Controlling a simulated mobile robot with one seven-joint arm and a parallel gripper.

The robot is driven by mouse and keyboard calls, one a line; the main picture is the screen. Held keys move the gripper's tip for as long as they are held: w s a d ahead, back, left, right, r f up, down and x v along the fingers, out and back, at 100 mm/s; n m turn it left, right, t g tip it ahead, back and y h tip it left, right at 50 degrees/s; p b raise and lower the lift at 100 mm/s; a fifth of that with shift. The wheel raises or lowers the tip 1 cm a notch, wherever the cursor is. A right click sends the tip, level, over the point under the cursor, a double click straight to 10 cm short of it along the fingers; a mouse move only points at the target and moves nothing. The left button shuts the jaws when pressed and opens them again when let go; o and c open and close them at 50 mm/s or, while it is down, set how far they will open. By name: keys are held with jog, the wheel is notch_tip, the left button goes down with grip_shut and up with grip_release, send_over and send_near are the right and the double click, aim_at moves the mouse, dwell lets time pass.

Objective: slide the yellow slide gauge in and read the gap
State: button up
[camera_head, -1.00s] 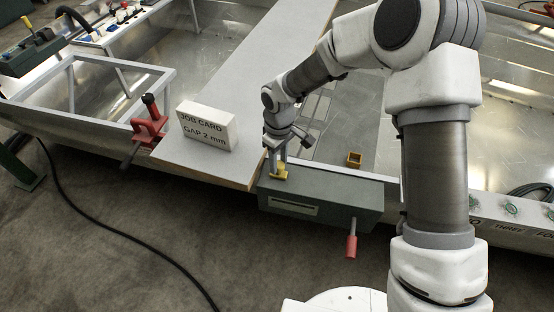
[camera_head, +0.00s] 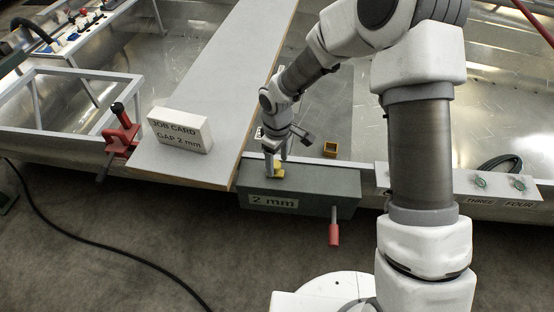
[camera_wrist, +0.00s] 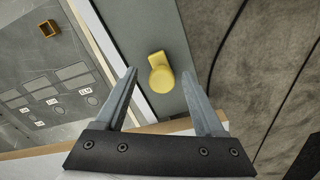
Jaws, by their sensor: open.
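The yellow slide gauge (camera_wrist: 160,76) shows in the wrist view as a round knob with a small tab on top of a grey-green box (camera_head: 318,184). My gripper (camera_wrist: 166,90) is open, with one finger to each side of the yellow knob and clear space between. In the head view the gripper (camera_head: 274,172) is at the top of the box, partly hiding the yellow gauge (camera_head: 279,171). A window on the front of the box reads "2 mm" (camera_head: 272,202). A red-handled lever (camera_head: 334,230) hangs from the box's right front.
A job card (camera_head: 181,131) reading "GAP 2 mm" stands on the grey board (camera_head: 205,95), left of the box. A plate labelled THREE and FOUR (camera_head: 465,184) is at right.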

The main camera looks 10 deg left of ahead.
aim_at(277, 164)
notch_tip(277, 164, up, 18)
jog(key=p, duration=0.4)
jog(key=shift+f+p, duration=0.25)
jog(key=shift+p, duration=0.05)
jog(key=s+d+r+m+t+h+p, duration=0.1)
jog(key=s+d+r+m+p, duration=0.2)
jog(key=d+r, duration=0.5)
jog(key=s+d+r+m+t+p, duration=0.25)
jog(key=s+d+r, duration=0.2)
jog(key=r, duration=0.65)
jog(key=s+d+r+m+t+y+p, duration=0.1)
jog(key=s+d+r+m+p, duration=0.4)
jog(key=s, duration=0.6)
jog(key=d+r+m+t, duration=0.1)
jog(key=d+r+m, duration=0.1)
jog(key=d+r, duration=0.1)
jog(key=shift+p+v, duration=0.35)
jog(key=shift+v, duration=0.6)
jog(key=shift+w, duration=0.2)
